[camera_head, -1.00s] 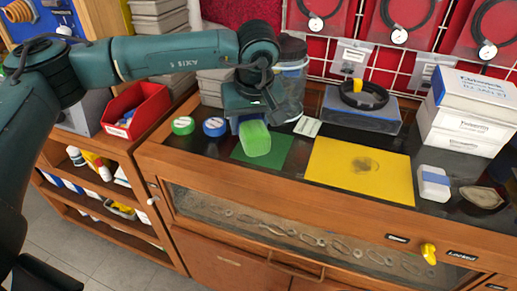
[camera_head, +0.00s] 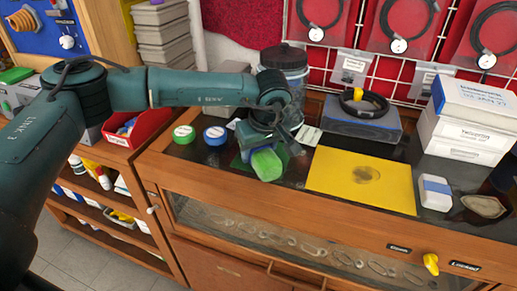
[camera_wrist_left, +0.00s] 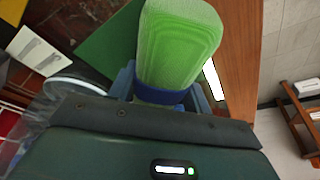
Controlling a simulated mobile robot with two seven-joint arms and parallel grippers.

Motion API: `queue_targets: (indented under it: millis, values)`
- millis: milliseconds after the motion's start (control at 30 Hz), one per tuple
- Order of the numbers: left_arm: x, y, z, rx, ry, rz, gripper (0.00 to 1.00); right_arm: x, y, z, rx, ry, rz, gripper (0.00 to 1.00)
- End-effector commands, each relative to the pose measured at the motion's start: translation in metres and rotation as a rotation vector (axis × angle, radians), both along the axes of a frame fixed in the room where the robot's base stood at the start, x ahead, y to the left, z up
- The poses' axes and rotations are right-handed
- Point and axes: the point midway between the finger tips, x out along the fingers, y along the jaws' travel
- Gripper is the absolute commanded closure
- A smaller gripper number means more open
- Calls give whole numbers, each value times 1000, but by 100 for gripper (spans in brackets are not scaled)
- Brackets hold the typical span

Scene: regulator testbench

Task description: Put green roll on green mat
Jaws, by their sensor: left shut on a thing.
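The green roll (camera_head: 266,164) is held by my left gripper (camera_head: 258,148), whose jaws are shut on it. In the left wrist view the roll (camera_wrist_left: 178,42) sticks out ahead between the blue fingers (camera_wrist_left: 162,94). The green mat (camera_wrist_left: 108,45) lies beside and behind the roll in that view. In the head view the gripper and roll hide most of the mat. I cannot tell whether the roll touches the mat. My right gripper is not in view.
A yellow mat (camera_head: 335,186) lies just right of the roll. A clear jar (camera_head: 290,78) stands close behind the gripper. The cabinet's wooden front edge (camera_head: 230,192) is near.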

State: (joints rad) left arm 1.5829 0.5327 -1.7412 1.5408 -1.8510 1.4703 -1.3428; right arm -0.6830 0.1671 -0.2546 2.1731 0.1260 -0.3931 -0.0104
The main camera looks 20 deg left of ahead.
Motion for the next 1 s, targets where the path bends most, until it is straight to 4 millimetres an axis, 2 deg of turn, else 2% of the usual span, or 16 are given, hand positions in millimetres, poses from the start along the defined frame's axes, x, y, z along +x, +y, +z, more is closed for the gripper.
queue_targets:
  millis: [300,333,567,833,1000]
  values:
    - [0,0,-3,-1,-2,-1,78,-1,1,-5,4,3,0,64]
    - [0,0,-2,-1,-2,-1,49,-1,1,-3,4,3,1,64]
    - [0,0,-2,-1,-1,0,30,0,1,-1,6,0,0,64]
    - [0,0,0,0,-1,0,29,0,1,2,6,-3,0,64]
    - [-3,-4,17,-2,-3,-1,29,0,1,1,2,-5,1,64]
